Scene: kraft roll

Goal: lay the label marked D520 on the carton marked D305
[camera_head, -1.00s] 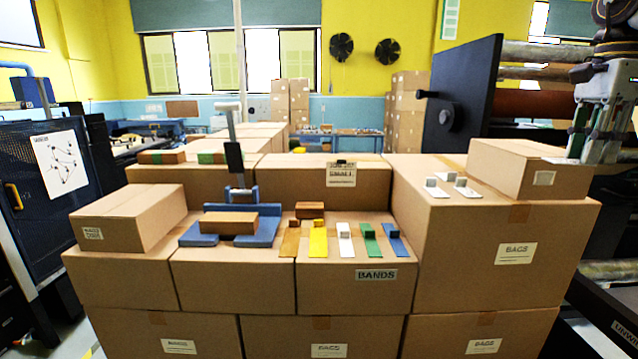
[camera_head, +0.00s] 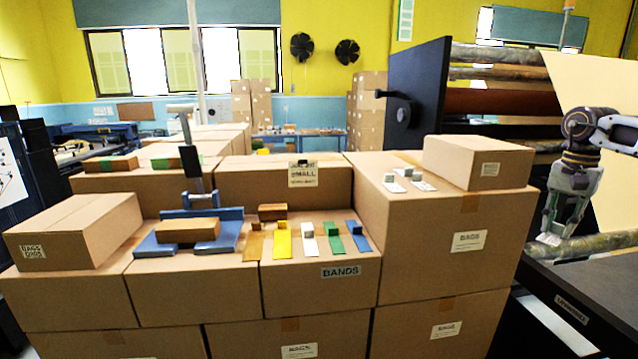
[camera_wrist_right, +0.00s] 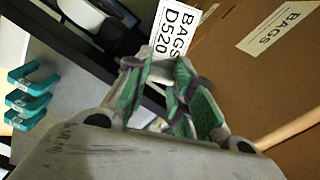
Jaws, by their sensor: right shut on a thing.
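The label marked D520 (camera_wrist_right: 172,32) is white with black print and reads BAGS D520 in the right wrist view. My right gripper (camera_head: 548,237) is shut on it, and a white edge shows at the fingertips in the head view. The gripper hangs right of the carton stack, over the dark machine. A small carton (camera_head: 70,228) on the left of the stack bears a label that seems to read BAGS, with a code too small to be sure of. Another small carton (camera_head: 478,160) on the upper right has an unreadable label. My left gripper is not in view.
A large BAGS carton (camera_head: 440,230) stands left of the gripper, with several small white pieces (camera_head: 408,173) on top. A blue fixture (camera_head: 190,240) and coloured strips (camera_head: 308,245) lie mid-stack. A dark machine edge (camera_head: 590,290) runs below the gripper.

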